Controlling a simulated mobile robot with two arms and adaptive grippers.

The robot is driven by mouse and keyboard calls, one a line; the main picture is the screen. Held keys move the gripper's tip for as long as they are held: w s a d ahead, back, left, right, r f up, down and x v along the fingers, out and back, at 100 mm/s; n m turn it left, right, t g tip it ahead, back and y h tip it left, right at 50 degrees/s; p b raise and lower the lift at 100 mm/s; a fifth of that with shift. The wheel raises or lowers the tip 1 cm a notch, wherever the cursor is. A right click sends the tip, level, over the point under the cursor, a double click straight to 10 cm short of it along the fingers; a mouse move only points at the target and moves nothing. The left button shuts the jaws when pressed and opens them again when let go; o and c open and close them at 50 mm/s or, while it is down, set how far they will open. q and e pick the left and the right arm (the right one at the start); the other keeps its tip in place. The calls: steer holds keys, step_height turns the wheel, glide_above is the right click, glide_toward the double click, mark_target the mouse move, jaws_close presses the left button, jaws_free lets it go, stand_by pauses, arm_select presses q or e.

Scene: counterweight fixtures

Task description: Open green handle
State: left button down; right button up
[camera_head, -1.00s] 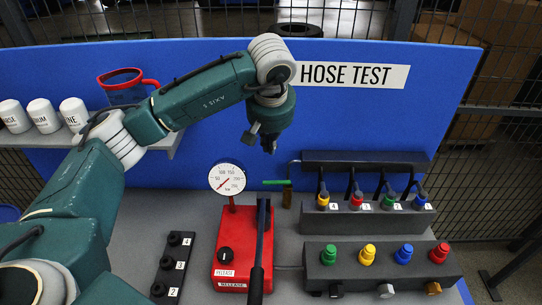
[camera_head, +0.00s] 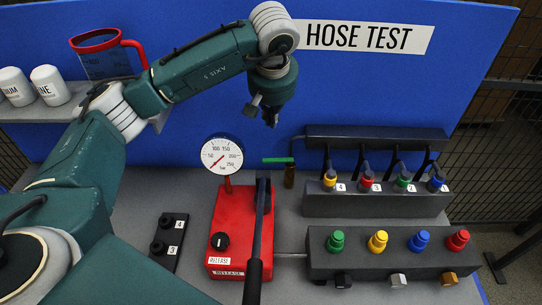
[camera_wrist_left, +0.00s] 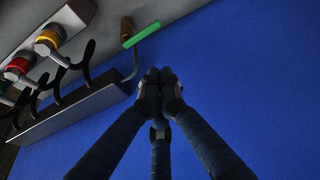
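The green handle (camera_head: 279,160) is a thin, roughly horizontal bar on a brass-coloured valve body (camera_head: 289,176), just right of the pressure gauge (camera_head: 222,155). In the left wrist view the green handle (camera_wrist_left: 141,34) shows above the fingertips, beside the end of the dark manifold bar. My left gripper (camera_head: 271,122) hangs in front of the blue panel, above the handle in the head view and apart from it. In the left wrist view the fingers of the left gripper (camera_wrist_left: 160,80) meet at their tips, with nothing visible between them. My right gripper is not in view.
A red pump (camera_head: 228,225) with a long black lever (camera_head: 257,240) stands below the handle. Dark blocks with coloured fittings (camera_head: 375,204) stand to the right. A red-handled jug (camera_head: 105,60) and white containers are on the left shelf. The blue panel (camera_head: 350,90) stands behind.

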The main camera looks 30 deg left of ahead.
arm_select(q)
steer(key=b, duration=0.3)
glide_above(278, 160)
steer(key=s+a, duration=0.1)
step_height(278, 160, down, 5)
steer(key=shift+s+a+p+x, duration=0.15)
steer(key=shift+p+x, duration=0.6)
steer(key=shift+x, duration=1.65)
steer(key=shift+s+a+p+x, duration=0.1)
steer(key=shift+p+x, duration=0.65)
steer(key=shift+x, duration=1.7)
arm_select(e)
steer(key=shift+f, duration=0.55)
arm_select(q)
steer(key=shift+a, duration=0.1)
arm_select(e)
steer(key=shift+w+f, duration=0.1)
